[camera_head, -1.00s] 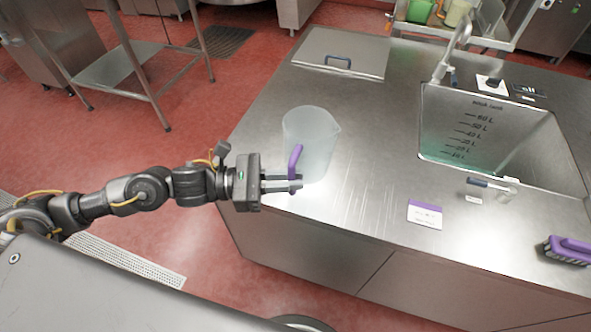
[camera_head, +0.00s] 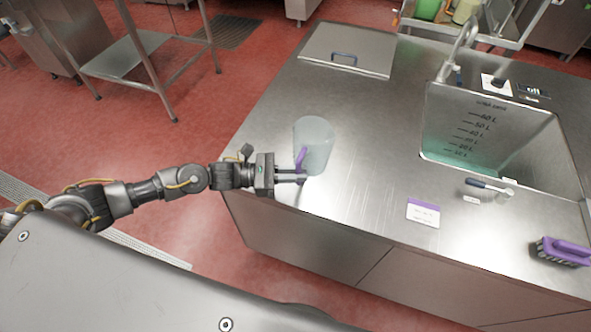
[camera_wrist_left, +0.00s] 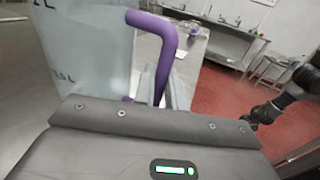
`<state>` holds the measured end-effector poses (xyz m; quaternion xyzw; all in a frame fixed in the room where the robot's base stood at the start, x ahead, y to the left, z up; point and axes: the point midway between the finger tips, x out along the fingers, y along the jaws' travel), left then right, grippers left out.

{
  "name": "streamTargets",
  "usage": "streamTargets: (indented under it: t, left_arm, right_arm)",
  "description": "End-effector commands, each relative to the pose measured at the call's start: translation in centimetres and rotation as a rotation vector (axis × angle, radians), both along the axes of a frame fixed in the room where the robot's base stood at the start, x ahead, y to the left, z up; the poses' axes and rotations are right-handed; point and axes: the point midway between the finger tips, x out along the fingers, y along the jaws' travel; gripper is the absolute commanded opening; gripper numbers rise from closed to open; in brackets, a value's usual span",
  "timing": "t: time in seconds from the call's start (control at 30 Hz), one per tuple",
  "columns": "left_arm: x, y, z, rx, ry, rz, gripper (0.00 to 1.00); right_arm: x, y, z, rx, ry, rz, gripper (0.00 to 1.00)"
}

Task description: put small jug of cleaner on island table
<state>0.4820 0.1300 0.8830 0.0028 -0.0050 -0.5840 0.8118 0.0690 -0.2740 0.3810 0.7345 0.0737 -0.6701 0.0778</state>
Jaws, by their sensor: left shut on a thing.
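The small jug (camera_head: 316,143) is a pale translucent jug with a purple handle, at the left edge of the steel island table (camera_head: 345,203). My left gripper (camera_head: 300,176) comes from the left and is shut on the jug's purple handle. The jug looks upright; whether its base touches the table or is just above it, I cannot tell. In the left wrist view the purple handle (camera_wrist_left: 165,45) stands between my fingers, with the jug's wall (camera_wrist_left: 88,50) at the left. My right gripper is not in view.
A sink (camera_head: 490,140) with greenish liquid and a tap (camera_head: 455,55) is at the right. A white and purple card (camera_head: 423,212), a small-handled tool (camera_head: 488,186) and a purple brush (camera_head: 563,251) lie in front.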

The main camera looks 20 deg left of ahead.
Motion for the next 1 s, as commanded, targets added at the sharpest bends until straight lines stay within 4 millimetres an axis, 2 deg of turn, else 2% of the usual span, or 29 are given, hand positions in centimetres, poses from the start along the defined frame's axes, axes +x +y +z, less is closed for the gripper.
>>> streamTargets:
  t: [0.4,0.43,0.57,0.93,1.0]
  left_arm:
    - [0.03,0.01,-0.54,0.0,-0.002,0.0,0.0]
    - [0.02,0.02,-0.4,0.0,-0.001,0.0,0.17]
    - [0.02,0.02,-0.37,0.0,-0.001,0.0,0.34]
    - [0.02,0.02,0.12,0.0,-0.001,0.001,0.35]
    - [-0.22,0.8,-0.4,0.002,0.0,0.002,0.35]
  right_arm:
    - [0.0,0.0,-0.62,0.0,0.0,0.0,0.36]
    - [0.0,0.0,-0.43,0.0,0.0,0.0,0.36]
    - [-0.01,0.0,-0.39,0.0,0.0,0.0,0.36]
    - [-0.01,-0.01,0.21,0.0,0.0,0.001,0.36]
    - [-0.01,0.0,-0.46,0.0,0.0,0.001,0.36]
